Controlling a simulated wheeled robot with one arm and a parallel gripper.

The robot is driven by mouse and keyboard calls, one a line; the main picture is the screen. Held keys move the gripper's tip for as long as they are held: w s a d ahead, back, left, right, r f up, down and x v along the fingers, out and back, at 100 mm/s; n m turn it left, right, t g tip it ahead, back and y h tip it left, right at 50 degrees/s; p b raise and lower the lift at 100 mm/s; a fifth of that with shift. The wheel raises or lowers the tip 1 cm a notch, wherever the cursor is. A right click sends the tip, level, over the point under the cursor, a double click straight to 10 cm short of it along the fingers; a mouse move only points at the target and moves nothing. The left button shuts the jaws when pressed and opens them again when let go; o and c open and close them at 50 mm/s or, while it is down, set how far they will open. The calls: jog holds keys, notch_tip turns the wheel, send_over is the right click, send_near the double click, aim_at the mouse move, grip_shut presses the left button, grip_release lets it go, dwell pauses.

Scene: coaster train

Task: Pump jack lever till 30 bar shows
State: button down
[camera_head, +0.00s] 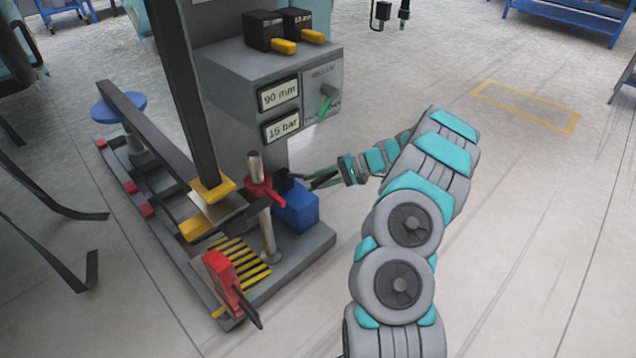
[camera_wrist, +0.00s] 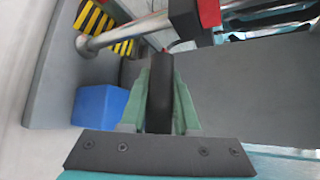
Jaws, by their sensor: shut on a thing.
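The control cabinet (camera_head: 262,72) has two displays: the upper (camera_head: 279,94) reads 90 mm and the lower pressure display (camera_head: 282,127) reads 15 bar. My gripper (camera_head: 300,181) is beside the steel post with the red collar (camera_head: 258,188). In the wrist view, its green fingers (camera_wrist: 160,85) are shut around a black grip (camera_wrist: 160,95), which appears to be the jack lever's handle. A small red part shows beyond the grip. In the head view the grip is small and partly hidden by the fingers, so its joint to the jack is unclear.
A blue block (camera_head: 302,208) sits on the base just below my gripper; it also shows in the wrist view (camera_wrist: 98,106). A red unit with a black handle (camera_head: 222,280) stands at the front. The floor at right is clear.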

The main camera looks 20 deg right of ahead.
jog(key=w+a+r+m+g+h+p, duration=0.1)
jog(key=w+r+p, duration=0.4)
jog(key=r, duration=0.1)
jog(key=shift+a+m+g+h, duration=0.3)
jog(key=shift+a+g, duration=0.1)
jog(key=c, duration=0.7)
grip_release()
jog(key=shift+o, duration=0.2)
jog(key=v, duration=0.7)
jog(key=shift+d, duration=0.35)
